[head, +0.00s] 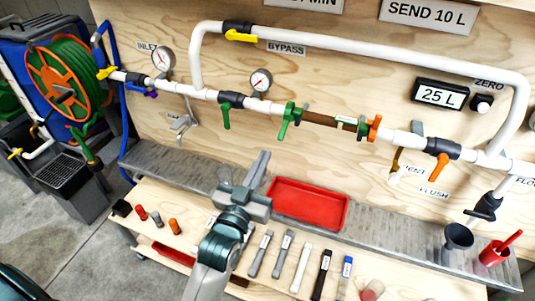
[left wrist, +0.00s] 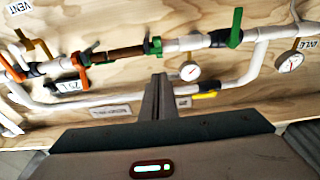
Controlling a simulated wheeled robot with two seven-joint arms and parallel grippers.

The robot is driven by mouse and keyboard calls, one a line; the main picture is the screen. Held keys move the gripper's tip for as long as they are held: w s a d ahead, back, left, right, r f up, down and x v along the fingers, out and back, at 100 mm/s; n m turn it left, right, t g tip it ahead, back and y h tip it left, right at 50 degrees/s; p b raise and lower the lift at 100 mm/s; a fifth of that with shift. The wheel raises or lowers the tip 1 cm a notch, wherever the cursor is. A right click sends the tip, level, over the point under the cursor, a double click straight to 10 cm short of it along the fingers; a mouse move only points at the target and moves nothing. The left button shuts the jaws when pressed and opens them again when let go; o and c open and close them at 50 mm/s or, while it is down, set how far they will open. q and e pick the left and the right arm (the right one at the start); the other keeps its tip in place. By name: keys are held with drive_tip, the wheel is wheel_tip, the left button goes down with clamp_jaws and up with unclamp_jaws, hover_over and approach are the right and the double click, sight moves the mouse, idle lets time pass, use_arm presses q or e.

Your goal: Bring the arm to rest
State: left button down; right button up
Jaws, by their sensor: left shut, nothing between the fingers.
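My left arm comes up from the bottom of the head view. Its gripper (head: 260,165) is shut and empty, raised in front of the bench, just left of the red tray (head: 308,203). In the left wrist view its fingers (left wrist: 158,92) are together, pointing at the plywood wall with the pipes. The fingertips look apart from the pipes. My right gripper is not in view.
A white pipe run (head: 200,93) with gauges, green and orange valve handles and a bypass loop (head: 380,55) crosses the wall. Tools and fittings lie on the bench (head: 150,190). A hose reel (head: 62,80) stands left.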

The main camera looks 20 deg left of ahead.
use_arm(q)
drive_tip(key=shift+s+f, duration=0.1)
drive_tip(key=shift+s, duration=0.15)
idle(0.4)
wheel_tip(320, 180, down, 33)
drive_tip(key=s+d+m+g+b, duration=0.1)
drive_tip(key=s+d+g, duration=0.1)
drive_tip(key=g, duration=0.4)
drive_tip(key=s+f+g, duration=0.2)
drive_tip(key=s+f, duration=0.1)
drive_tip(key=f, duration=0.4)
drive_tip(key=s+f+g, duration=0.1)
drive_tip(key=s+f, duration=0.3)
drive_tip(key=f, duration=0.3)
drive_tip(key=s+a+f+g+b, duration=0.25)
drive_tip(key=s+f+g, duration=0.25)
drive_tip(key=s+f, duration=1.35)
drive_tip(key=s+a+f+g, duration=0.1)
drive_tip(key=s+a+f, duration=0.1)
drive_tip(key=s, duration=0.5)
drive_tip(key=s+a+f+g, duration=0.1)
drive_tip(key=s+f+g, duration=0.1)
drive_tip(key=s+f, duration=0.2)
drive_tip(key=s+a+f+m+g, duration=0.1)
drive_tip(key=s+a+f, duration=0.1)
drive_tip(key=s, duration=0.9)
drive_tip(key=shift+a+f+g+y, duration=0.3)
drive_tip(key=shift+a+f+g, duration=0.1)
drive_tip(key=shift+f, duration=0.25)
